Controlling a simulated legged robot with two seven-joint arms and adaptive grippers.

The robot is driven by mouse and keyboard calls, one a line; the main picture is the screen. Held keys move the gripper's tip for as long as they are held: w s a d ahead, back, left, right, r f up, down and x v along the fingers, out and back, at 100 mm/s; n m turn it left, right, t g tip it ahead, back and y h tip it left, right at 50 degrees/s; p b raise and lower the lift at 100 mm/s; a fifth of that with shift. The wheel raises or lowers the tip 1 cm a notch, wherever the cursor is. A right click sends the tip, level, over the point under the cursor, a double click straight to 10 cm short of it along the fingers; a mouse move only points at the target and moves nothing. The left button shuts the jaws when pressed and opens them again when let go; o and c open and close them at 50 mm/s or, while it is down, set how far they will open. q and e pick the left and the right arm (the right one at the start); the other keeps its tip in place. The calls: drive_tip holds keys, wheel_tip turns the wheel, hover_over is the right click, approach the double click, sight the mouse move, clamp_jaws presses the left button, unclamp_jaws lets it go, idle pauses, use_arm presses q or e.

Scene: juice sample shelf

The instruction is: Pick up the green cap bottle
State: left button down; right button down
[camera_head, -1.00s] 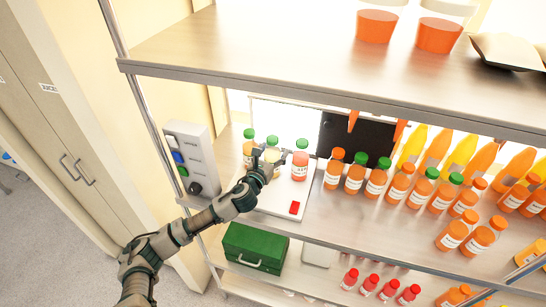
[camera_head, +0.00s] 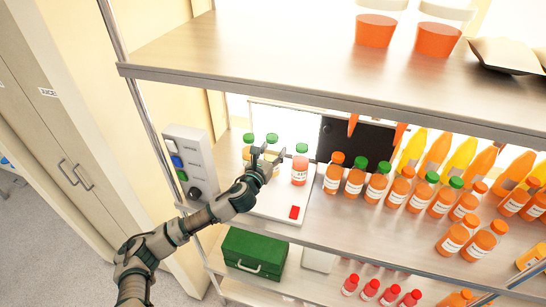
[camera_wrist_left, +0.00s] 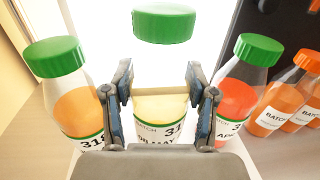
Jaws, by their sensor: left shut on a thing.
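Three green-capped bottles stand in a row at the back of a white board. The middle one, pale yellow with a green cap (camera_head: 271,138), is between the fingers of my left gripper (camera_head: 266,156). In the left wrist view its cap (camera_wrist_left: 162,26) rises above my left gripper (camera_wrist_left: 160,92), which is shut on the bottle's body (camera_wrist_left: 160,110). The gripper partly hides that body. An orange-filled bottle (camera_wrist_left: 82,108) is on the left, and a red-orange one (camera_wrist_left: 236,98) on the right, close to the fingers. My right gripper is not in view.
The white board (camera_head: 275,208) lies on the shelf, with a red square (camera_head: 294,212) on it. A grey control box (camera_head: 190,160) is at left. Orange bottles (camera_head: 333,175) crowd the right. An upper shelf (camera_head: 250,50) overhangs. A green case (camera_head: 255,250) is below.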

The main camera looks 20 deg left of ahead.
use_arm(q)
drive_tip(key=s+d+r, duration=0.1)
drive_tip(key=s+r, duration=0.2)
drive_tip(key=s, duration=0.5)
drive_tip(key=s+r, duration=0.3)
drive_tip(key=s, duration=0.5)
drive_tip(key=shift+d+r+p, duration=0.3)
drive_tip(key=shift+d, duration=0.1)
drive_tip(key=shift+f, duration=0.1)
